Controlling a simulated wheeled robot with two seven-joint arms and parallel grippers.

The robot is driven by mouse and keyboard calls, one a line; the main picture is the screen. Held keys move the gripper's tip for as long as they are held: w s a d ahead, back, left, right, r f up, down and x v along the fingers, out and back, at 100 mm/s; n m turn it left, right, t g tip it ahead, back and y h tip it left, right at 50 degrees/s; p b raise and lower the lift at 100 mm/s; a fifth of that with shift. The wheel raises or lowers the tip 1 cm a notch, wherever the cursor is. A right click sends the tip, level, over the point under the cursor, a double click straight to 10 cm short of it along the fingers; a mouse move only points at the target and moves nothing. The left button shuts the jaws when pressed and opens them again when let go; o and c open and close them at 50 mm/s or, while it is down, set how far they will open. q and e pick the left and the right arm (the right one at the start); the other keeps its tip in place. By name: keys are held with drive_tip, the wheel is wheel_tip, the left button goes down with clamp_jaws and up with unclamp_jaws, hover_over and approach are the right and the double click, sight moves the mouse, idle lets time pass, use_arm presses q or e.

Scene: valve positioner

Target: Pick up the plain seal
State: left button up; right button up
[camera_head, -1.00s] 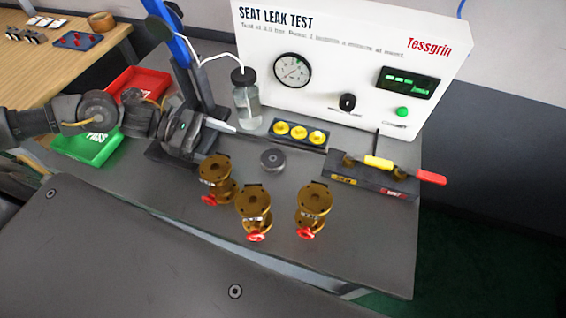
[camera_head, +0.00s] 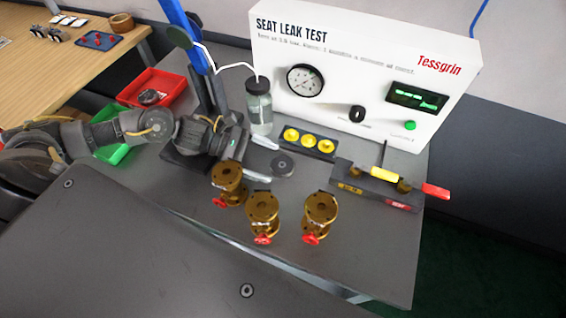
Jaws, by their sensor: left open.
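A dark grey round disc with a small centre mark (camera_head: 283,165) lies flat on the grey bench, and it looks like the plain seal. My left gripper (camera_head: 262,158) comes in from the left, low over the bench. Its two light fingers are spread, with the tips just left of the disc. I cannot tell whether a finger touches it. Nothing is between the fingers. My right gripper is out of view.
Three brass valves with red handwheels (camera_head: 264,215) stand just in front of the disc. Behind are a tray of yellow discs (camera_head: 309,143), a bottle (camera_head: 259,108) and the test panel (camera_head: 360,60). Red (camera_head: 170,82) and green (camera_head: 116,153) bins stand left. A clamp fixture (camera_head: 375,187) is right.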

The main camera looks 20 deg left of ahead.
sight(282, 167)
use_arm(q)
drive_tip(key=shift+x, duration=1.15)
drive_tip(key=shift+w+d, duration=0.1)
drive_tip(key=shift+d, duration=0.05)
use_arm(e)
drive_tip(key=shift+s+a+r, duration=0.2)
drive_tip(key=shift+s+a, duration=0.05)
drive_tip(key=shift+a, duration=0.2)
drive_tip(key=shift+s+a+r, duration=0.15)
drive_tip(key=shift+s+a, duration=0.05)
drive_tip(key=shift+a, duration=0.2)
use_arm(q)
drive_tip(key=c, duration=1.3)
drive_tip(key=shift+c, duration=0.4)
drive_tip(key=shift+r, duration=0.15)
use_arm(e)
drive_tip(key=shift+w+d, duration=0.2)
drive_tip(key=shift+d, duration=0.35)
